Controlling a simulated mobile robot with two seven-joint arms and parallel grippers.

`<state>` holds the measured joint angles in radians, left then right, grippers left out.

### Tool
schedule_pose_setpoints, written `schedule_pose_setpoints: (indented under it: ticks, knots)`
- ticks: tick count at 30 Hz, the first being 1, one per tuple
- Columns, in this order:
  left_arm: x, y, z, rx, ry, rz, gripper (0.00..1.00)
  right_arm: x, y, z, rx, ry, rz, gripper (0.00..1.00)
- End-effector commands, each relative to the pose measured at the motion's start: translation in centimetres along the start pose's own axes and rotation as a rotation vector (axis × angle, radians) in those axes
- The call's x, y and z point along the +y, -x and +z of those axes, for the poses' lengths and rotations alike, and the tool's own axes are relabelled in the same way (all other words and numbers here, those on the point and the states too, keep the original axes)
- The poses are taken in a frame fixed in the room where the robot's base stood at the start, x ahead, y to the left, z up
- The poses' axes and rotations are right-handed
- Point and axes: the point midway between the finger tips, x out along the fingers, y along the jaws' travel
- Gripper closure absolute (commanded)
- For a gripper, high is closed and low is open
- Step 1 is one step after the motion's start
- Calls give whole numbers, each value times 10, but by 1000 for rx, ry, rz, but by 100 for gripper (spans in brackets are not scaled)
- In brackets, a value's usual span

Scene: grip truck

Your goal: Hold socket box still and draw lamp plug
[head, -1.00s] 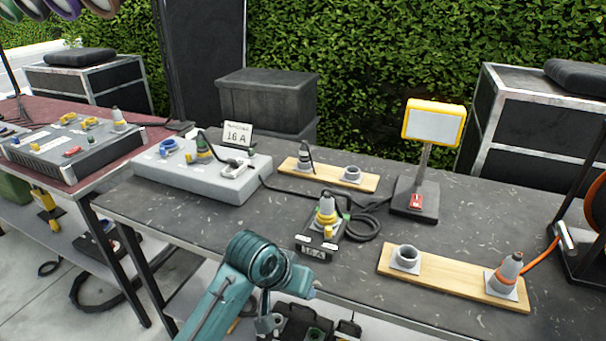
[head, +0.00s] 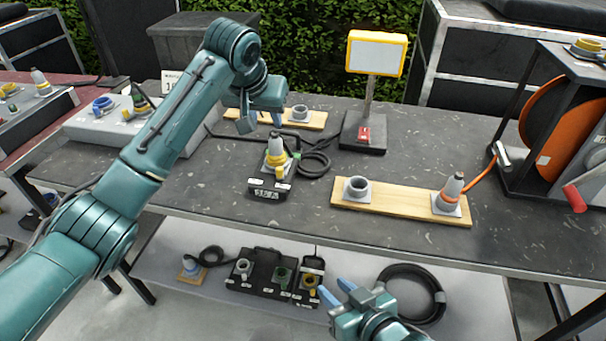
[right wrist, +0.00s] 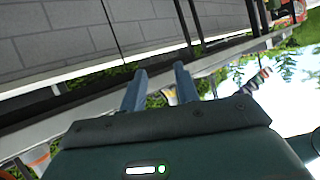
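The small black socket box (head: 262,188) with a 16 A label stands near the front of the grey table. A grey plug with a yellow collar (head: 276,158) stands upright in it, with a black cable running from it. The work lamp (head: 376,55) with a yellow frame stands behind, to the right. My left gripper (head: 262,121) is open and empty, its fingers pointing down just above the plug in the picture. How far it is from the plug is hard to tell. My right gripper (head: 338,291) is open and empty in front of the table; its parted fingers show in the right wrist view (right wrist: 160,86).
A wooden board (head: 390,200) with a socket and an orange-cabled plug lies at right. Another board (head: 318,118) lies behind. A grey distribution box (head: 85,128) stands at left, a cable reel (head: 553,110) at right. The lower shelf (head: 170,245) holds more socket boxes and a coiled cable.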

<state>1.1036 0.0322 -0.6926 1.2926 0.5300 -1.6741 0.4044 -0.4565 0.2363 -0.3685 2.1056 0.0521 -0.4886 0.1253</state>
Motion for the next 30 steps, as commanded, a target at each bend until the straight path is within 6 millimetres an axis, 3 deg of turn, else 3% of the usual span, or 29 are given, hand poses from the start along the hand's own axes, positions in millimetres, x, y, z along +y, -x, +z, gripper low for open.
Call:
schedule_pose_setpoints:
  ticks: [1,6,15,21,26,30]
  knots:
    - [0,0,0,0,0,0,64,-4,-11,-21,23,4,-26,65]
    - [0,0,0,0,0,1,64,-18,-36,-75,49,7,-89,54]
    - [0,0,0,1,0,1,64,-11,-60,-150,60,101,-54,54]
    - [0,0,0,1,0,1,64,-2,-64,-176,68,132,-8,54]
    - [0,0,0,1,0,1,64,1,-70,-182,70,138,6,54]
    - [0,0,0,1,0,1,64,1,-87,-184,71,137,6,54]
